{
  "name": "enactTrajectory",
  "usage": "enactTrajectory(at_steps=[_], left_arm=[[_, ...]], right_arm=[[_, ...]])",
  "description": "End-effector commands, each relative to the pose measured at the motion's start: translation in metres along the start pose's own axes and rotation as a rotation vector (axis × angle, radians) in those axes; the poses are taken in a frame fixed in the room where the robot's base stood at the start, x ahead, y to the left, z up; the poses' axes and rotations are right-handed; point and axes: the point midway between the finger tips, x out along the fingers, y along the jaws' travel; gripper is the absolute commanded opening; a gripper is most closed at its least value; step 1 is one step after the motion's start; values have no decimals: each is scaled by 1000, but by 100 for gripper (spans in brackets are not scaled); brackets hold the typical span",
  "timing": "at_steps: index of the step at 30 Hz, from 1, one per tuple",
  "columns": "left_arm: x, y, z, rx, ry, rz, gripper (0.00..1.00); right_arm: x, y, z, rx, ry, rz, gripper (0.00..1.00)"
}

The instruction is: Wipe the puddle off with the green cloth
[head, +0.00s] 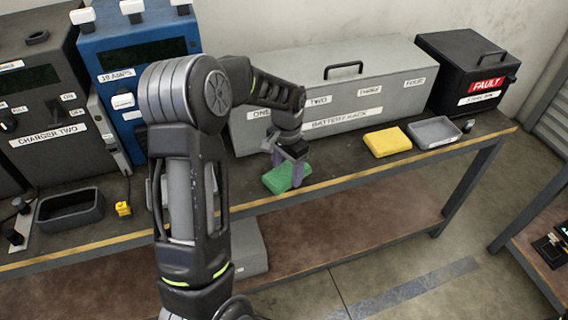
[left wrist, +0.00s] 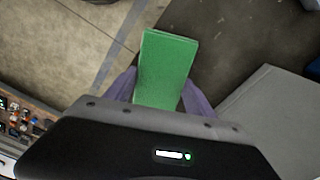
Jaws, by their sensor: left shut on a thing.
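The green cloth (head: 287,177) is a flat folded pad above the workbench near its front edge in the head view. My left gripper (head: 290,170) is shut on it, with one purple finger on each side. In the left wrist view the green cloth (left wrist: 165,68) sticks out between the two purple fingers of the left gripper (left wrist: 158,92). I cannot make out a puddle in either view; my left arm hides part of the bench. My right gripper is not in view.
The workbench (head: 345,176) carries a grey battery rack (head: 330,98), a yellow pad (head: 387,141), a grey tray (head: 434,132) and a black fault box (head: 468,72) along its back and right. A blue charger (head: 140,60) and an empty dark bin (head: 70,208) stand at the left.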

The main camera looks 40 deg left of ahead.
Motion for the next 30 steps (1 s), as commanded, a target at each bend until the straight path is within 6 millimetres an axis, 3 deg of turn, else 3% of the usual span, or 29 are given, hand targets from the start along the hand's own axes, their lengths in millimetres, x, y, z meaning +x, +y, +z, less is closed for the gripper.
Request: enactTrajectory(at_steps=[3, 15, 30], left_arm=[[5, 9, 6, 4, -14, 8, 30], [2, 9, 7, 3, -15, 8, 30], [-52, 7, 4, 2, -5, 2, 30]], right_arm=[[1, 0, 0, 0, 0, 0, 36], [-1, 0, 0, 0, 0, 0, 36], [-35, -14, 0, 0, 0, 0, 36]])
